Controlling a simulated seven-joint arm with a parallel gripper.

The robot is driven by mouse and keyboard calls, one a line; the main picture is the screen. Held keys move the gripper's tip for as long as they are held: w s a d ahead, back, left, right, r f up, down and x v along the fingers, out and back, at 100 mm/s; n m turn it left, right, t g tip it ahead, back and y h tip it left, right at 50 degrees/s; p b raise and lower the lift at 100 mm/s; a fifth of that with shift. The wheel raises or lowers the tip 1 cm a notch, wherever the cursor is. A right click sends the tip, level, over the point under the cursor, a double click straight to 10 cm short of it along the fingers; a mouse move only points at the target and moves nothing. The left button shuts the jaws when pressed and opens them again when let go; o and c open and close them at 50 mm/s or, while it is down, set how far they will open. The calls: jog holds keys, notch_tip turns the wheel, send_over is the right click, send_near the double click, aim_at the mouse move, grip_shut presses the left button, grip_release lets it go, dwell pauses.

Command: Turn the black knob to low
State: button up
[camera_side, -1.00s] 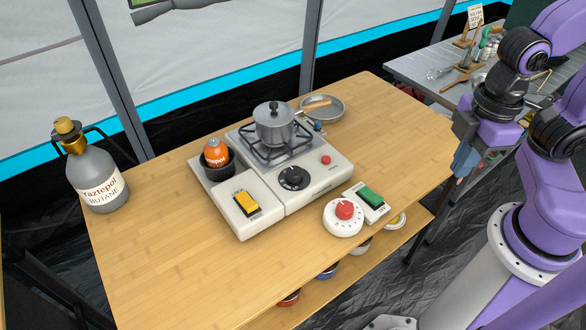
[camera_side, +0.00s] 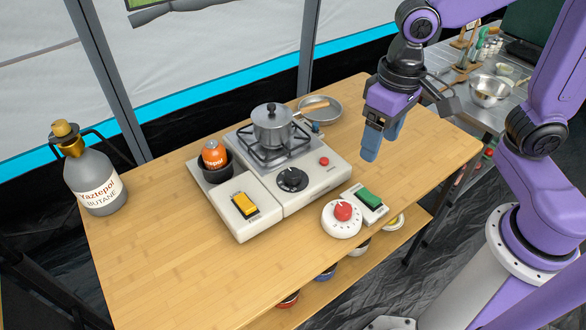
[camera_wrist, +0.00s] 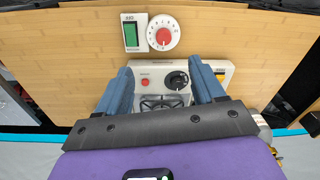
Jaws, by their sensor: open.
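The black knob (camera_side: 292,179) sits on the front panel of the white camping stove (camera_side: 318,190). It also shows in the wrist view (camera_wrist: 177,80), between my fingers in the picture and nearer the right one. A pale mark shows on the knob, but its setting is too small to read. My gripper (camera_side: 378,140) is open and empty, above the table to the right of the stove, apart from the knob. In the wrist view its two blue fingers (camera_wrist: 160,88) stand wide apart.
A pot (camera_side: 272,128) stands on the burner, with a pan (camera_side: 320,108) behind. An orange canister (camera_side: 214,155) and yellow switch (camera_side: 244,204) are left of the knob. A red-knobbed dial (camera_side: 341,219) and green switch (camera_side: 369,198) are in front. A butane bottle (camera_side: 95,185) stands far left.

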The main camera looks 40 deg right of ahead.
jog(key=w+a+m, duration=0.4)
jog(key=w+m, duration=0.3)
jog(key=w, duration=0.2)
jog(key=m, duration=0.6)
send_near(293, 173)
notch_tip(293, 173, down, 9)
jog(key=shift+w+a+r, duration=0.1)
jog(key=shift+a, duration=0.05)
jog(key=c, duration=1.1)
jog(key=shift+o, duration=0.2)
